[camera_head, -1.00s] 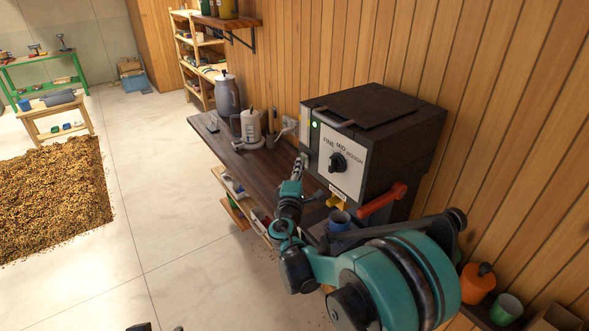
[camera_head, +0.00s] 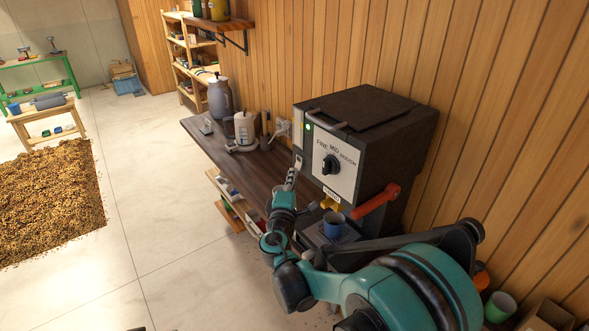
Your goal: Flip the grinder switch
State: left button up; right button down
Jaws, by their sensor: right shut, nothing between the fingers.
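The grinder (camera_head: 370,125) is a dark box with a white front panel, a black FINE/MID/ROUGH dial (camera_head: 330,164), a lit green light (camera_head: 308,125) and a red lever (camera_head: 376,198). A small pale switch plate (camera_head: 298,162) sits at the left edge of its front, below the light. My right gripper (camera_head: 291,176) is shut and empty, its tips just below or at this plate; I cannot tell whether they touch. A blue cup (camera_head: 334,223) stands under the yellow spout (camera_head: 329,203). My left gripper is not in view.
The dark wooden counter (camera_head: 235,165) carries a white kettle (camera_head: 243,128) and a grey jug (camera_head: 220,98). An orange container (camera_head: 481,276) and a green cup (camera_head: 500,306) are at lower right. Beans (camera_head: 50,200) cover the floor at left; floor between is clear.

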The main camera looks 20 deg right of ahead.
jog(key=v, duration=0.7)
jog(key=shift+s, duration=0.35)
jog(key=shift+a, duration=0.15)
jog(key=s+d+f+m+g+y+b, duration=0.1)
jog(key=s+d+f+m+g+b, duration=0.35)
jog(key=f, duration=0.45)
jog(key=s+d+f+m+g+b, duration=0.1)
jog(key=s+d+f+m+b, duration=0.3)
jog(key=f+b, duration=0.45)
jog(key=s+a+f+m+g+y+b, duration=0.2)
jog(key=s+f+b, duration=0.4)
jog(key=f, duration=0.4)
jog(key=s+a+f+m+g+y+b, duration=0.2)
jog(key=s+a+f+m+y+b, duration=0.1)
jog(key=s+f+b, duration=0.4)
notch_tip(320, 180, down, 3)
jog(key=s+a+y, duration=0.1)
jog(key=s+a, duration=0.1)
jog(key=shift+s+a+y, duration=0.25)
jog(key=shift+a+y, duration=0.05)
jog(key=shift+y, duration=0.1)
